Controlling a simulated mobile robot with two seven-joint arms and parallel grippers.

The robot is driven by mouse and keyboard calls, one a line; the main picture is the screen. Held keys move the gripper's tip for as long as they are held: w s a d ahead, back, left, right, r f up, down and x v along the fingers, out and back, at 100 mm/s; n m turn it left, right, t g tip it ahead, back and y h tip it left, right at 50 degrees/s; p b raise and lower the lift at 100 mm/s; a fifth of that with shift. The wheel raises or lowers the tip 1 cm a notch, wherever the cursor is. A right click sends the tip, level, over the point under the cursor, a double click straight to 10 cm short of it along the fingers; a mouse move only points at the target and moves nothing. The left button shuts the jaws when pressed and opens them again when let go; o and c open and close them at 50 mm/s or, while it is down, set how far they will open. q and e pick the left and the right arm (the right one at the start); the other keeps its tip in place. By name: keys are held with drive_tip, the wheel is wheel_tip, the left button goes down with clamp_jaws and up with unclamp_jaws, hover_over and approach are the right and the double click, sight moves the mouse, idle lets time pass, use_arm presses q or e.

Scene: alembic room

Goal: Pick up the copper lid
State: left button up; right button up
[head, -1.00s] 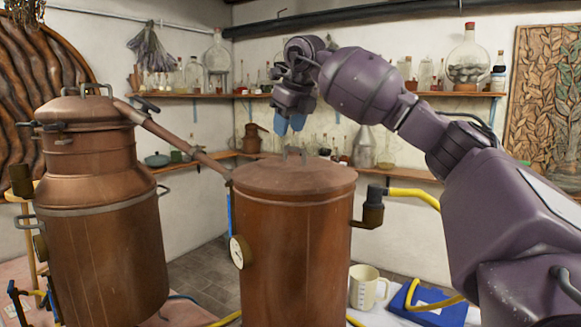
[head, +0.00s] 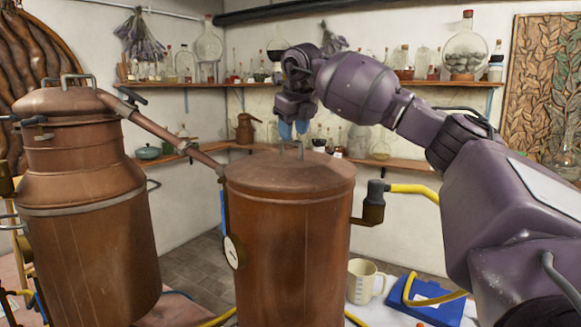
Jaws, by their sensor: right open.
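The copper lid (head: 290,173) is a shallow cone that sits flat on top of the large copper vessel (head: 292,250) in the middle. A small upright loop handle (head: 290,150) stands at its centre. My right gripper (head: 293,131) points down with its blue fingertips at the top of this handle. It is open, with nothing between its fingers. Whether the fingertips touch the handle, or stand above or behind it, I cannot tell. My left gripper is not in view.
A second copper still (head: 85,225) stands at the left, and its slanting pipe (head: 170,138) reaches the central vessel. A gauge (head: 233,252) and a side outlet (head: 373,205) with a yellow hose stick out. A beige jug (head: 363,281) stands at the right. Shelves of glassware line the walls.

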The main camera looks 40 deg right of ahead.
sight(291, 144)
drive_tip(key=p+x, duration=0.1)
drive_tip(key=x, duration=0.3)
drive_tip(key=shift+f, duration=0.25)
drive_tip(key=shift+a, duration=0.1)
clamp_jaws()
drive_tip(key=shift+r, duration=0.1)
idle(1.0)
